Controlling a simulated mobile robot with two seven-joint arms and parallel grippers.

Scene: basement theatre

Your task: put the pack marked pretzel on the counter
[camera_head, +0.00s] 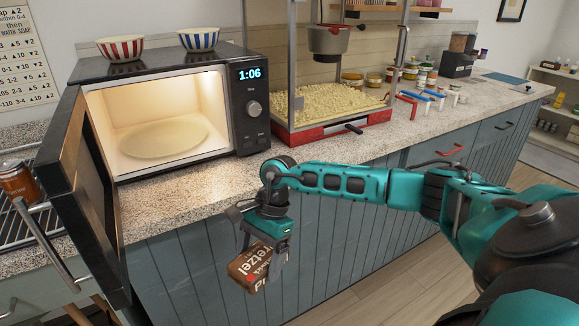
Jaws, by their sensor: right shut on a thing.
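The brown pack (248,270) has white lettering that reads in part "retzel". My right gripper (264,248) is shut on it, pointing down. The pack hangs tilted in front of the counter's blue-grey front panels, below the level of the top. The speckled counter (178,198) runs from the left to the far right, with its front edge behind and above the pack. The gripper's fingers hide part of the pack. My left gripper is not in view.
An open, lit microwave (250,105) stands on the counter, its door (82,190) swung out at left. Two striped bowls (120,48) sit on top. A popcorn machine (330,110) stands right of it. Bare counter lies in front of both. A jar (18,182) is at far left.

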